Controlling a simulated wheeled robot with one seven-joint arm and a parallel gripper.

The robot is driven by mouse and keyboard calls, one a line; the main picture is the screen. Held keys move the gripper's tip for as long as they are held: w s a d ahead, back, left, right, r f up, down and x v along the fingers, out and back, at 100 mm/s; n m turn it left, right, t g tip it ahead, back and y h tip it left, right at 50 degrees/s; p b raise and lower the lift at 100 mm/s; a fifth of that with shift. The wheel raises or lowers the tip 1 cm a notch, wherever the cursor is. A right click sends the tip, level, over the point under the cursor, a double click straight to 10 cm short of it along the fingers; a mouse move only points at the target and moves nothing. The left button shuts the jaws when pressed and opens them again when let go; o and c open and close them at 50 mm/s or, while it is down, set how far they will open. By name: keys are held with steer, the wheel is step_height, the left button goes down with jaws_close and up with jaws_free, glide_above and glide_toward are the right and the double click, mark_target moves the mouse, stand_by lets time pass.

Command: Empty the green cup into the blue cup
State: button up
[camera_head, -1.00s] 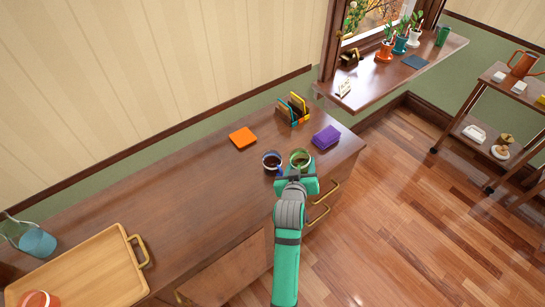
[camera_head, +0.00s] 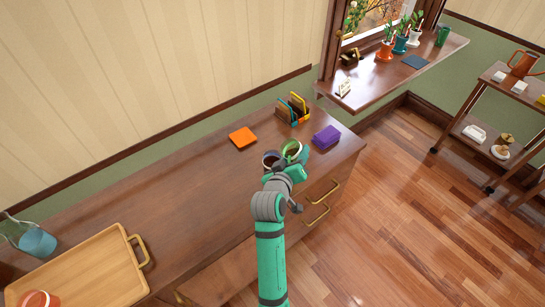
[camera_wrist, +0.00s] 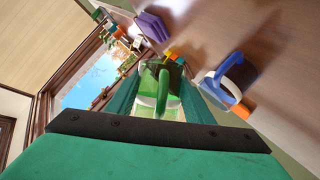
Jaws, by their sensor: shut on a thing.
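The green cup (camera_head: 291,149) is held by my gripper (camera_head: 294,168), at the right side of the blue cup (camera_head: 270,159). The green cup is tilted, leaning left toward the blue cup. In the wrist view the green cup (camera_wrist: 146,101) sits between my two fingers, its green handle facing the camera. The blue cup (camera_wrist: 211,84) stands beside it there, apart in that view, with a dark inside. In the head view my arm covers part of both cups. I cannot tell what is inside either cup or whether anything is flowing.
An orange square pad (camera_head: 242,138) lies left behind the cups. A holder with colourful upright items (camera_head: 293,110) stands behind them. A purple block (camera_head: 326,137) is close on the right. A wooden tray (camera_head: 85,268) and a glass jug (camera_head: 36,242) are far left. The desk (camera_head: 170,185) between is clear.

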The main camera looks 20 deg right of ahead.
steer(key=shift+a, duration=0.2)
stand_by(0.4)
steer(key=shift+d, duration=0.15)
steer(key=shift+w+f+n, duration=0.1)
steer(key=shift+n, duration=0.2)
steer(key=shift+h, duration=0.3)
steer(key=shift+a+f+n, duration=0.15)
steer(key=shift+a+n, duration=0.05)
steer(key=shift+n, duration=0.1)
stand_by(0.6)
steer(key=shift+d, duration=0.1)
steer(key=shift+w, duration=0.1)
stand_by(0.5)
